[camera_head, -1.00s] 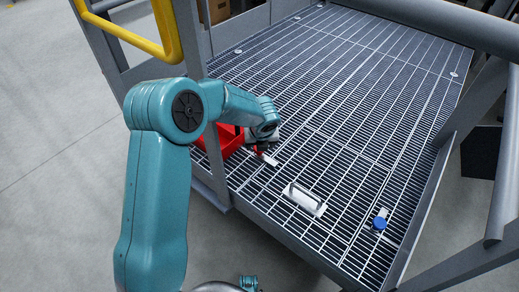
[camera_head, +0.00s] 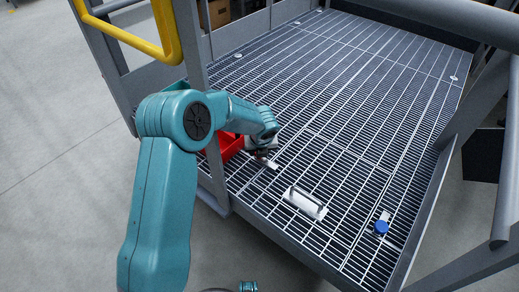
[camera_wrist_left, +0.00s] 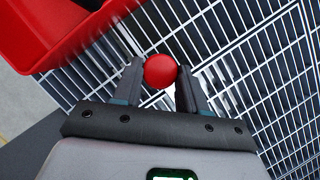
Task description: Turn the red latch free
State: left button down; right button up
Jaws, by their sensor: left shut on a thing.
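The red latch shows as a round red knob (camera_wrist_left: 160,71) between the fingertips in the left wrist view. In the head view its pale plate (camera_head: 272,165) shows just beyond my left gripper (camera_head: 262,153), and the knob is mostly hidden by the gripper. My left gripper (camera_wrist_left: 160,88) is shut on the red knob, with one dark finger at each side of it.
A red bin (camera_head: 231,143) stands close beside my left gripper; its wall (camera_wrist_left: 75,45) fills the upper left of the wrist view. A white handle (camera_head: 304,203) and a blue knob (camera_head: 381,227) sit on the grating. A grey post (camera_head: 211,130) stands beside my arm. The far grating is clear.

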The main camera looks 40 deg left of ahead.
pick_arm(q)
jog(key=shift+n, duration=0.3)
jog(key=n, duration=0.1)
jog(key=n+g+y, duration=0.1)
jog(key=n, duration=0.1)
jog(key=shift+w+d+r+n+p, duration=0.1)
jog(key=shift+w+n+p, duration=0.05)
jog(key=shift+n+p, duration=0.2)
jog(key=n+g+p, duration=0.1)
jog(key=n, duration=0.2)
jog(key=n+g+p, duration=0.1)
jog(key=n, duration=0.2)
jog(key=shift+w+g+y, duration=0.2)
jog(key=shift+g+y, duration=0.2)
jog(key=n+g+p, duration=0.1)
jog(key=n, duration=0.3)
jog(key=shift+w, duration=0.15)
jog(key=shift+n+g+h, duration=0.5)
jog(key=shift+n+g, duration=0.3)
jog(key=shift+n, duration=0.95)
jog(key=c, duration=0.6)
grip_release()
